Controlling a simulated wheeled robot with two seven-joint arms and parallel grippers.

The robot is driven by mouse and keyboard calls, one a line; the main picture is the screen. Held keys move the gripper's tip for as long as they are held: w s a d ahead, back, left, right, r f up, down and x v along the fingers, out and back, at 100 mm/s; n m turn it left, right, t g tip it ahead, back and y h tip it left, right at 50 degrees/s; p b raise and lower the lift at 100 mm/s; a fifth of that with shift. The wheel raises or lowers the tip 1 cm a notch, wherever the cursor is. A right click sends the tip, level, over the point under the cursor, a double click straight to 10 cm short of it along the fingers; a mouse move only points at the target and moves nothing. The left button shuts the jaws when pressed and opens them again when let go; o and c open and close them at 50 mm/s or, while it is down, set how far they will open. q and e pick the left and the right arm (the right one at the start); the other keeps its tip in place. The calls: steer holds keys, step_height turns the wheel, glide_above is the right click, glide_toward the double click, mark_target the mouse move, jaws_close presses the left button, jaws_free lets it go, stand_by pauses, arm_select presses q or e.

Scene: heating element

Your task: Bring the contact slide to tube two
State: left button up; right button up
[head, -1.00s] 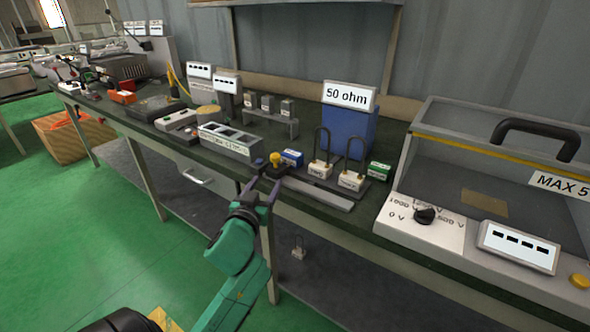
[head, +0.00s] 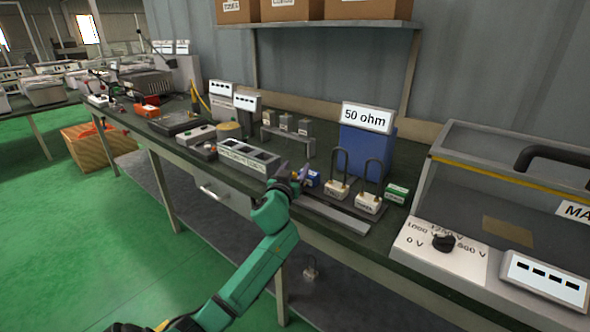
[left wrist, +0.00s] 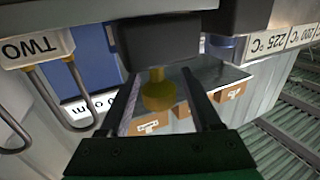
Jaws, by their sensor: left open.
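A yellow knob (left wrist: 158,95) below a dark block (left wrist: 160,42) shows in the left wrist view, probably on the contact slide. My left gripper (left wrist: 160,88) is open, with one finger on each side of the knob in the picture; I cannot tell whether they touch it. In the head view my left gripper (head: 298,178) is at the left end of the grey rail (head: 335,214) and hides the knob. Two looped tubes stand on white blocks, a left one (head: 338,188) and a right one (head: 369,203). My right gripper is out of view.
A blue 50 ohm box (head: 368,150) stands behind the tubes. A small green block (head: 396,194) is beside the right tube. A clear-lidded case with a dial (head: 443,242) fills the right side. A grey slotted tray (head: 248,158) lies left of my gripper.

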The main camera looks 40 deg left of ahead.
arm_select(q)
jaws_close()
steer(key=shift+d, duration=0.1)
stand_by(1.2)
